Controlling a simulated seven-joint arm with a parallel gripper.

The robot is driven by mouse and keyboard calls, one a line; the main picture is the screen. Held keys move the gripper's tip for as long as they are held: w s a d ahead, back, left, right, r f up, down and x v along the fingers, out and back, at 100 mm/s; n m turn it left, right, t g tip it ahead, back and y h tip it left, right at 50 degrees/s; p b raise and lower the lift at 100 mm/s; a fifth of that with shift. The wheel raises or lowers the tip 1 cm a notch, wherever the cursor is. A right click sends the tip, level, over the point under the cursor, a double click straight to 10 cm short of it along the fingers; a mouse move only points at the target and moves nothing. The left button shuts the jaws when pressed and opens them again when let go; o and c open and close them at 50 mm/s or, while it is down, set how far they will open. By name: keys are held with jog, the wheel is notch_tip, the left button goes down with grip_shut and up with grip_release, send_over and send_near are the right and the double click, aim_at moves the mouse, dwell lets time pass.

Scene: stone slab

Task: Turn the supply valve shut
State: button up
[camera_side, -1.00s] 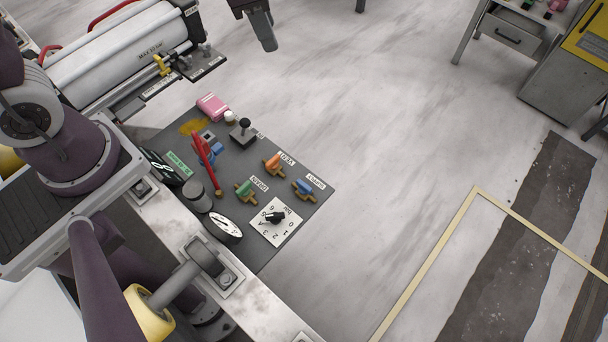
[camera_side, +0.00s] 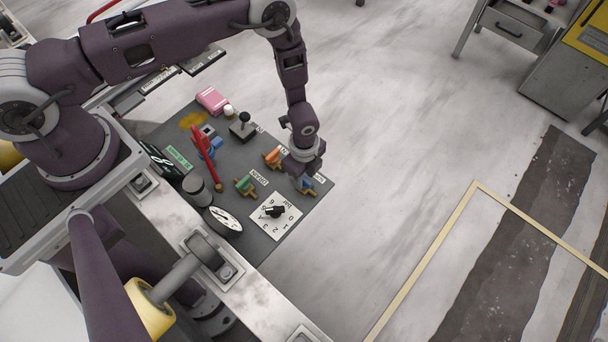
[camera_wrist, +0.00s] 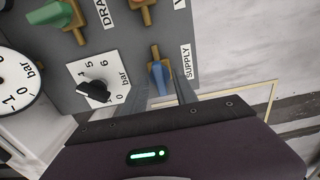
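The supply valve has a blue handle (camera_wrist: 159,80) on a brass body (camera_wrist: 155,52), beside the SUPPLY label (camera_wrist: 187,61) in the wrist view. The handle appears roughly in line with the brass body. My gripper (camera_wrist: 162,90) is open, with one finger on each side of the blue handle. I cannot tell whether either finger touches it. In the side view my gripper (camera_side: 303,174) points down over the valve at the panel's right corner, hiding most of it. A bit of the blue handle (camera_side: 307,186) shows below the fingers.
The dark panel (camera_side: 262,250) also holds a green-handled drain valve (camera_side: 245,186), an orange-handled valve (camera_side: 273,157), a white dial with a black knob (camera_side: 275,211), a round gauge (camera_side: 222,221) and a red lever (camera_side: 203,150). The floor right of the panel is clear.

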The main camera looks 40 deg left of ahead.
jog(key=shift+f, duration=0.25)
grip_shut()
jog(key=shift+n, duration=0.3)
jog(key=n, duration=0.3)
jog(key=shift+n, duration=0.4)
jog(key=n, duration=0.4)
jog(key=shift+r+n, duration=0.1)
jog(key=shift+n, duration=0.2)
jog(key=n, duration=0.8)
jog(key=shift+n, duration=0.6)
